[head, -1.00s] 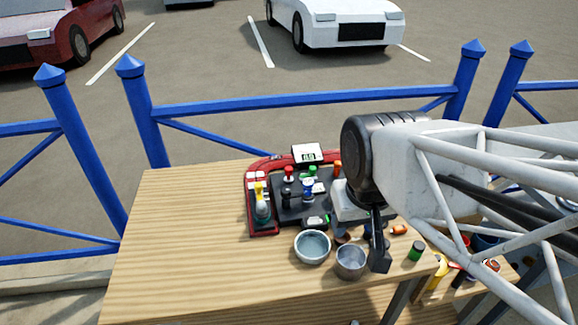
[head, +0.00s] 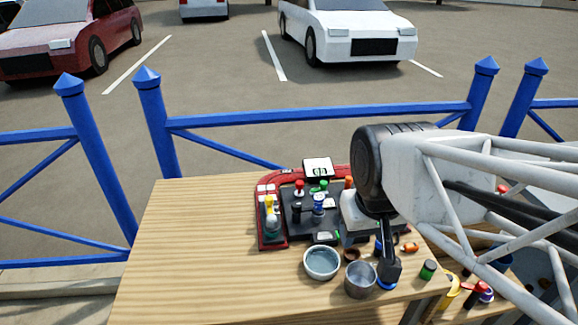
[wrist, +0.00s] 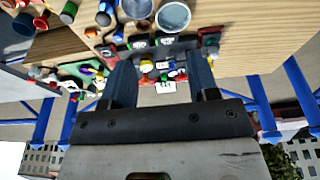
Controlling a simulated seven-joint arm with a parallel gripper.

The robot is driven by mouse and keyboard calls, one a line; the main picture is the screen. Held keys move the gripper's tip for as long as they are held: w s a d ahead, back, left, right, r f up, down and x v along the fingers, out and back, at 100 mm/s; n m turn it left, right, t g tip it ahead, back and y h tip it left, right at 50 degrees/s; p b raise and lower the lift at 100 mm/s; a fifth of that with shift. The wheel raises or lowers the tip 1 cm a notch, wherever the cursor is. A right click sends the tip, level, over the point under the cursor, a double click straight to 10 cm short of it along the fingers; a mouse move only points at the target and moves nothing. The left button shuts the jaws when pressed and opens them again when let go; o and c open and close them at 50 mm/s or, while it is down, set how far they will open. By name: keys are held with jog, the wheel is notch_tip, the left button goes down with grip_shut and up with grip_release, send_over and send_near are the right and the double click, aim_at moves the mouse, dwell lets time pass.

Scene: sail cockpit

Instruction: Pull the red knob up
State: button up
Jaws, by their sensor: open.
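The red knob (head: 299,187) stands upright on the dark console panel (head: 297,224) in the head view, left of the green knob and behind a black one. It looks to be down near the panel, but its exact height is hard to tell. My gripper (head: 388,274) is to the right of the knob and nearer the camera, apart from it, over the right part of the table. In the wrist view my gripper (wrist: 162,76) shows two dark fingers spread apart with nothing held between them. The console shows small and upside down beyond them, so the red knob is hard to single out there.
A yellow-topped lever (head: 270,204) stands left on the console, and a blue-and-white knob (head: 318,203) right of the red one. A white display (head: 318,168) is behind. A pale bowl (head: 321,262) and a grey cup (head: 361,280) stand in front. The table's left (head: 190,240) is clear.

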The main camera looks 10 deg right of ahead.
jog(key=w+n, duration=0.2)
jog(key=w, duration=0.7)
jog(key=n+g, duration=0.3)
jog(key=n, duration=0.4)
send_near(300, 182)
jog(key=shift+s+d+f, duration=0.1)
jog(key=shift+s+f, duration=0.25)
jog(key=shift+s, duration=0.35)
jog(key=shift+w+f, duration=0.45)
jog(key=shift+w, duration=0.1)
jog(key=shift+f, duration=0.1)
jog(key=shift+f, duration=3.8)
